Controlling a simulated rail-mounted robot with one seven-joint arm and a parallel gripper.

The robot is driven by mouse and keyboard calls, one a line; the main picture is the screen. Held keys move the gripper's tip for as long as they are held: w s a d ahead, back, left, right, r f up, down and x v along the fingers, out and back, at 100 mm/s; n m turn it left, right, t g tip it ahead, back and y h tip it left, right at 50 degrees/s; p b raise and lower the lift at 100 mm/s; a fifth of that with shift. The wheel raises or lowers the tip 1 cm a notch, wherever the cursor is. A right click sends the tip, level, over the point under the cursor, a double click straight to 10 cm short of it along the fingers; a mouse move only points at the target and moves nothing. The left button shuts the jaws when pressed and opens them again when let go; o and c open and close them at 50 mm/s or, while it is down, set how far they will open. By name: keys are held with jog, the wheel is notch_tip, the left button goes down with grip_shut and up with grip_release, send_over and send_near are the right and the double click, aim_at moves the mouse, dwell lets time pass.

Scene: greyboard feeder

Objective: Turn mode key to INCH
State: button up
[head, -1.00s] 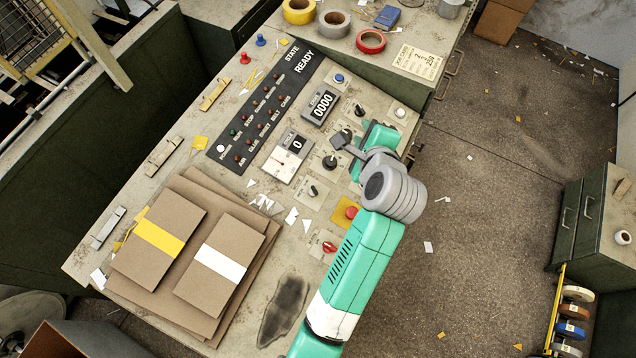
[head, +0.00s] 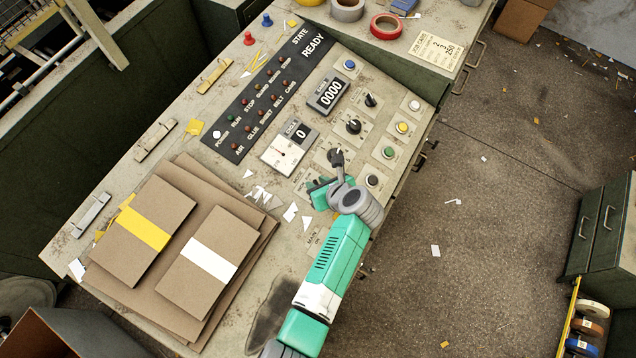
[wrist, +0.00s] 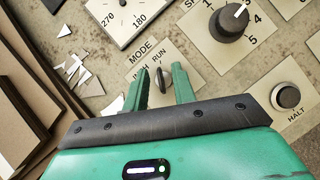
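The mode key (wrist: 161,80) is a small dark lever on a pale plate labelled MODE, with INCH on the left and RUN on the right. In the wrist view it stands between the two green fingers of my gripper (wrist: 161,88), with a gap on each side. The left finger partly covers the INCH label. In the head view my gripper (head: 317,190) is over the lower part of the sloping panel and hides the key.
A numbered black knob (wrist: 229,22) and the HALT button (wrist: 287,96) lie to the right of the key. Stacked boards (head: 150,232) and paper scraps (head: 265,198) lie to the left.

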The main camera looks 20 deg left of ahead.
jog(key=shift+a+f, duration=0.1)
grip_shut()
jog(key=shift+w+n, duration=0.1)
jog(key=shift+n, duration=0.2)
jog(key=n+g+y, duration=0.1)
jog(key=n, duration=0.2)
jog(key=shift+g+b, duration=0.3)
jog(key=n+g+b, duration=0.1)
jog(key=n+g, duration=0.1)
jog(key=n, duration=0.2)
jog(key=shift+w+f+y+b, duration=0.1)
jog(key=shift+y+b, duration=0.2)
jog(key=shift+b, duration=0.1)
jog(key=n+g+b, duration=0.2)
jog(key=n, duration=0.1)
jog(key=shift+n+g+b, duration=0.6)
jog(key=shift+n+b, duration=0.1)
jog(key=shift+n, duration=0.3)
jog(key=shift+n+h, duration=0.3)
jog(key=shift+h, duration=0.1)
